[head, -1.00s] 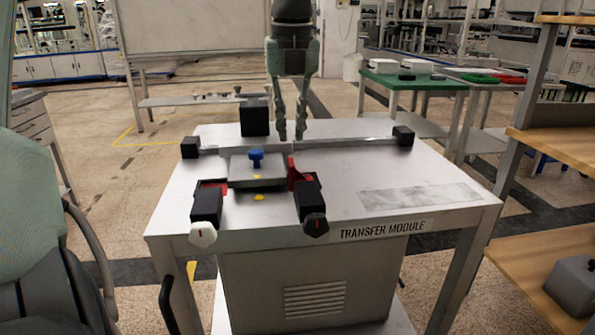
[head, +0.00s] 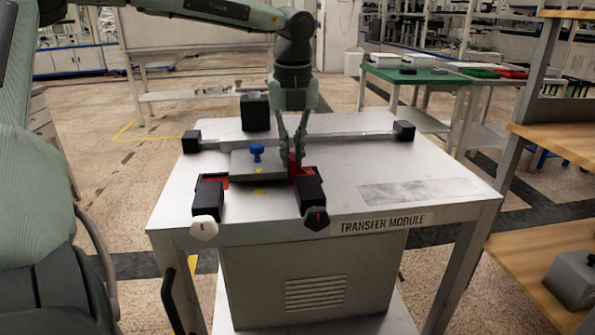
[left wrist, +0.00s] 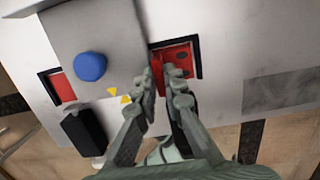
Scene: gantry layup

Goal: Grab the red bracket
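The red bracket (head: 293,171) stands on the transfer module, at the right side of a grey block, next to the black right-hand clamp. In the left wrist view, red with dark holes (left wrist: 178,63) shows just beyond the fingertips, inside a black-edged pocket. My left gripper (head: 300,160) points down at the bracket from behind. Its two fingers are apart, one on each side of the bracket's upper part in the head view; the left wrist view (left wrist: 158,80) shows a narrow gap between them. I cannot tell whether they touch it. My right gripper is not in view.
A blue knob (head: 257,150) sits on the grey block (head: 245,170). Two black clamps (head: 208,197) (head: 311,196) lie toward the front edge. A rail (head: 350,136) with black end blocks crosses behind. The table's right side is clear. A wooden shelf (head: 560,146) stands at right.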

